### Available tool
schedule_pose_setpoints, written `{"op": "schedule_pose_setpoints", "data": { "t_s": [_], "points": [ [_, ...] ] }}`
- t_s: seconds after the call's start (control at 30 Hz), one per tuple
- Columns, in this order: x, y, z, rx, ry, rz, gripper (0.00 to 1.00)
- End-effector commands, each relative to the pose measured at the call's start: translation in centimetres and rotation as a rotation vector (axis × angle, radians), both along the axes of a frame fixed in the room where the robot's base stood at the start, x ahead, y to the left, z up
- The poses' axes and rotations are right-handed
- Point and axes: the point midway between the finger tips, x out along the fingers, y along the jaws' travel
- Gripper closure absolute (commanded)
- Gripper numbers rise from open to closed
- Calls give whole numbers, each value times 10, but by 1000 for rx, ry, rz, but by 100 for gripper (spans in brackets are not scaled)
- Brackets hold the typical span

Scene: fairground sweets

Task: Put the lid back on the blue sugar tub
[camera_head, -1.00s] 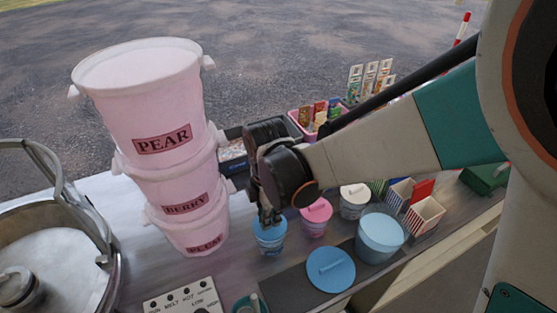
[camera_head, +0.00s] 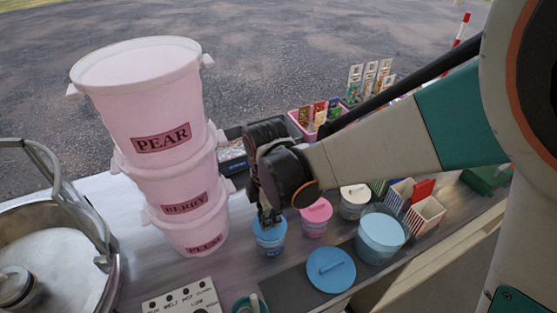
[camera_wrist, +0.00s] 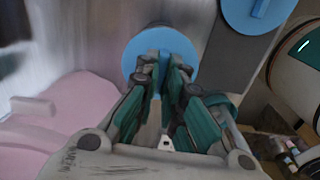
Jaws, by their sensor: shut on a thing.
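The small blue tub (camera_head: 270,244) stands on the counter, right of the stacked pink pails. My gripper (camera_head: 267,216) is directly over it, pointing down. In the wrist view my gripper (camera_wrist: 162,88) is shut on the upright handle of a round blue lid (camera_wrist: 143,53). The lid is over or on the small tub; I cannot tell whether it is fully seated, as the fingers hide part of it. A second blue lid (camera_head: 320,282) with a bar handle lies flat on the dark mat; it also shows in the wrist view (camera_wrist: 238,12).
Pink pails (camera_head: 160,105) are stacked close on the left. A pink tub (camera_head: 315,222), a white-lidded tub (camera_head: 353,206) and a larger light-blue tub (camera_head: 380,246) stand right. Striped boxes (camera_head: 426,215) are farther right. A control panel (camera_head: 180,300) lies in front.

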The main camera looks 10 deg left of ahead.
Motion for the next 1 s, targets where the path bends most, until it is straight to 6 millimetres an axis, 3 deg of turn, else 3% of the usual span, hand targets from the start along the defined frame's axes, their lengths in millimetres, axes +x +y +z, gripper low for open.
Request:
{"op": "schedule_pose_setpoints", "data": {
  "t_s": [0.3, 0.33, 0.4, 0.43, 0.67, 0.8, 1.0],
  "points": [
    [0, 0, 0, 0, 0, 0, 100],
    [0, 0, 0, 0, 0, 0, 87],
    [0, 0, 0, 0, 0, 0, 71],
    [0, 0, 0, 0, 0, 0, 68],
    [0, 0, 0, 0, 0, 0, 68],
    [0, 0, 0, 0, 0, 0, 48],
    [0, 0, 0, 0, 0, 0, 48]
  ]
}}
